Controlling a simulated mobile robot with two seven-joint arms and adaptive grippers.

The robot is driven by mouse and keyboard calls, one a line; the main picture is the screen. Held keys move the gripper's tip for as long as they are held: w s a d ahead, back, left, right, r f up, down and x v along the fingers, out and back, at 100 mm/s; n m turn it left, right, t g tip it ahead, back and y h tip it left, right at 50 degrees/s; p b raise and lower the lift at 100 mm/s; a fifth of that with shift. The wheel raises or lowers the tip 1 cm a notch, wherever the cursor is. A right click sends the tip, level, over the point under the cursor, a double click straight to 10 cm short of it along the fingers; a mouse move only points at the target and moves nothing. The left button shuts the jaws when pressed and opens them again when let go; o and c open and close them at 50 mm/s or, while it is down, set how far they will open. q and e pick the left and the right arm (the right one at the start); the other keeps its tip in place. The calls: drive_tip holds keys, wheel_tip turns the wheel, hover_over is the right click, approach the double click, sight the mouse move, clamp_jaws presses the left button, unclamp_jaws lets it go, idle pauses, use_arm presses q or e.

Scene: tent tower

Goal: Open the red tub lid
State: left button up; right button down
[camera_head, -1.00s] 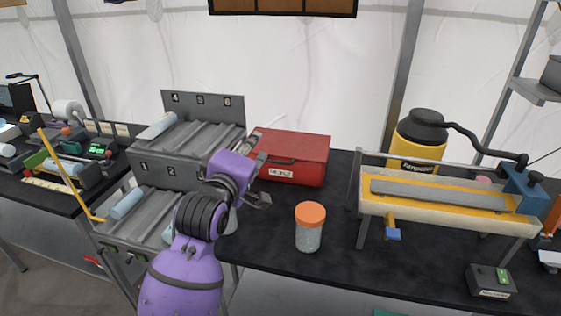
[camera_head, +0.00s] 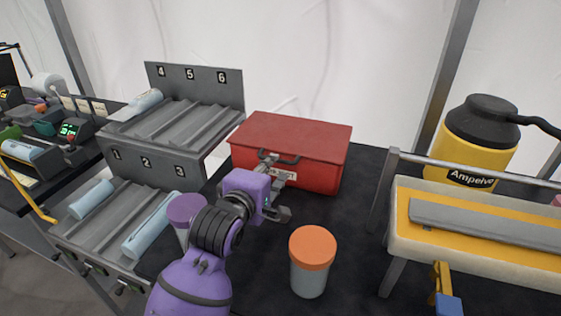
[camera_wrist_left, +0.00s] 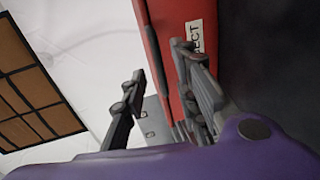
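The red tub (camera_head: 318,178) stands on the dark table in the head view, its flat red lid (camera_head: 295,132) down on it. A dark handle and a white label are on its front. My left gripper (camera_head: 284,190) is in front of the tub, close to the handle and label. Its two fingers are apart, with nothing held that I can see. In the left wrist view, the open fingers (camera_wrist_left: 158,65) are beside the red tub (camera_wrist_left: 170,25). I cannot tell whether a finger touches it. My right gripper is not in view.
An orange-lidded jar (camera_head: 310,278) stands right of my left arm, and a purple-lidded jar (camera_head: 183,215) stands behind it. A grey numbered rack (camera_head: 170,165) with pale blue cylinders is at left. A yellow-topped machine (camera_head: 480,225) and a yellow-black bottle (camera_head: 470,150) are at right.

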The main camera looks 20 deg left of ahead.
use_arm(q)
drive_tip(key=x, duration=0.5)
drive_tip(key=shift+w, duration=0.35)
clamp_jaws()
